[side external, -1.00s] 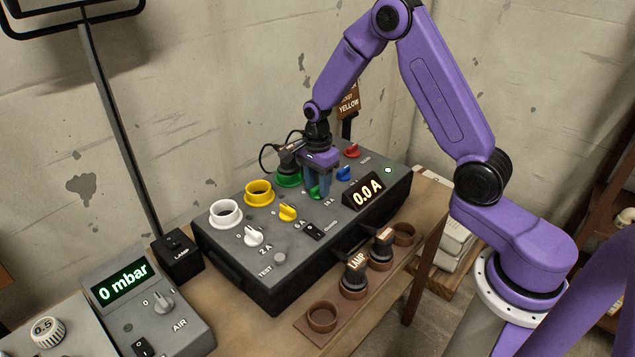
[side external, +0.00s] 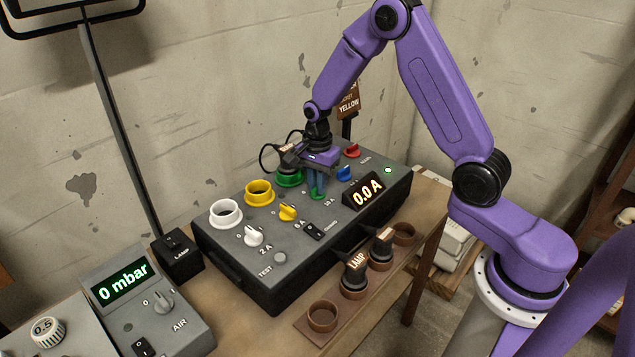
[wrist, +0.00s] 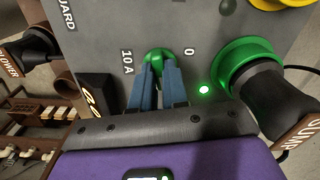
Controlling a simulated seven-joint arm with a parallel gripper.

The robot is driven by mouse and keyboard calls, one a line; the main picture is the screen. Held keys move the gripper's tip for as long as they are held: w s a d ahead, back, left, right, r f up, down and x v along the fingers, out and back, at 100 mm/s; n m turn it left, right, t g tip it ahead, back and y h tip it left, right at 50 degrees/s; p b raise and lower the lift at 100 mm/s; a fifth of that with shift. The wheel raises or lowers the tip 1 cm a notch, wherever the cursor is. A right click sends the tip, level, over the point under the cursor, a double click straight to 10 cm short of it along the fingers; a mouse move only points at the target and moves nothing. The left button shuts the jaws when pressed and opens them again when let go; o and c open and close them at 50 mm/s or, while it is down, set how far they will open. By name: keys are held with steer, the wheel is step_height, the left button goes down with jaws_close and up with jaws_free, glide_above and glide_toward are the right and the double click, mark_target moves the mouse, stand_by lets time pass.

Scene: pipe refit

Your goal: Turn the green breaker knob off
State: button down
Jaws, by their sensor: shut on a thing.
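The green breaker knob (wrist: 157,54) sits on the grey panel between the marks "10 A" on its left and "0" on its right in the wrist view. My gripper (wrist: 158,72) has its blue fingers closed on the knob, one on each side. The fingers hide part of the knob, so I cannot tell exactly which mark it points to. In the side external view, the knob (side external: 317,194) shows as a small green patch beneath the fingertips of my gripper (side external: 316,187).
A black plug sits in the green socket (wrist: 240,65) close beside my gripper, with a lit green light (wrist: 204,90) between. White (side external: 253,236), yellow (side external: 288,213), blue (side external: 343,173) and red (side external: 352,151) knobs share the panel. The display (side external: 367,190) reads 0.0 A.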

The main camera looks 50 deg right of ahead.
steer(key=n, duration=0.4)
steer(key=shift+n, duration=0.3)
steer(key=n, duration=0.3)
steer(key=shift+n, duration=0.3)
steer(key=n, duration=0.3)
steer(key=shift+n, duration=2.1)
steer(key=c, duration=1.1)
jaws_free()
steer(key=shift+c, duration=0.2)
steer(key=shift+r, duration=0.15)
step_height(320, 180, up, 17)
steer(key=shift+r, duration=0.15)
steer(key=shift+a, duration=0.1)
